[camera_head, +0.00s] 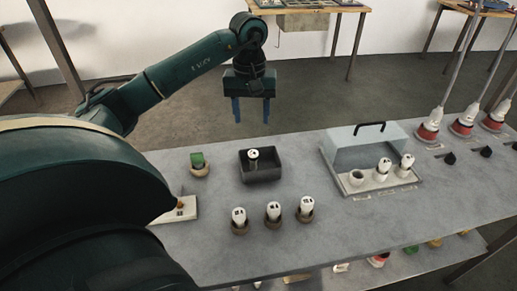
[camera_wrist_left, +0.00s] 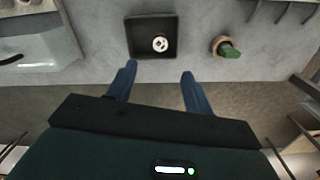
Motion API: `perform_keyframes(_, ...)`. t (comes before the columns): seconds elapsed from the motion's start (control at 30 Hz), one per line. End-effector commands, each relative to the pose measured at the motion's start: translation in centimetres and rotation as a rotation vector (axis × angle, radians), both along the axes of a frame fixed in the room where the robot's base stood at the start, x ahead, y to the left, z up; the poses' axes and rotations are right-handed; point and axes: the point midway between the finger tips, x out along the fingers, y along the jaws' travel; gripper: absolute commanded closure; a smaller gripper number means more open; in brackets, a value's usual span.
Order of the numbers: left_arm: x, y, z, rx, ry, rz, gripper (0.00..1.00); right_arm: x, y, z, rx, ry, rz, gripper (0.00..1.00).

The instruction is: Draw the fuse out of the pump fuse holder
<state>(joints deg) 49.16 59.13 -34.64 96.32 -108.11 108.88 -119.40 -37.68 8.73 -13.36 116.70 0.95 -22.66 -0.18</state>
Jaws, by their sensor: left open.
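A white fuse block (camera_head: 368,188) stands on the right part of the grey table. Two white fuses, a middle one (camera_head: 383,168) and a right one (camera_head: 405,164), stand upright in it. The left place (camera_head: 356,178) looks empty. Its labels are too small to read, so I cannot tell which place is the pump's. A clear cover (camera_head: 362,146) with a black handle is behind the fuses. My left gripper (camera_head: 251,112) is open and empty, beyond the table's far edge; its fingers also show in the left wrist view (camera_wrist_left: 159,72). My right gripper is not in view.
A dark tray (camera_head: 262,176) holds one white fuse (camera_head: 253,156). Several white fuses stand in brown rings in front, including a middle one (camera_head: 273,211). A green-topped knob (camera_head: 198,161) is left of the tray. Red-and-white lamp-like fittings (camera_head: 429,126) line the right.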

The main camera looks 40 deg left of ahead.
Motion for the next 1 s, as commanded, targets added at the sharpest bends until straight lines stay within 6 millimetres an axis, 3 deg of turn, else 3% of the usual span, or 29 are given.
perform_keyframes(0.1, 0.1, 0.0, 2.8, 0.001, -0.006, 0.001, 0.49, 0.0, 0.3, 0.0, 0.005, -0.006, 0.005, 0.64)
perform_keyframes(0.33, 0.0, 0.1, 6.3, 0.0, -0.002, 0.001, 0.49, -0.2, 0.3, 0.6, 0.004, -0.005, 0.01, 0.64)
perform_keyframes(1.0, -0.1, 0.1, 6.9, -0.001, 0.001, 0.0, 0.49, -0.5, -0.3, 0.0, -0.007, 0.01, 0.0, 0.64)
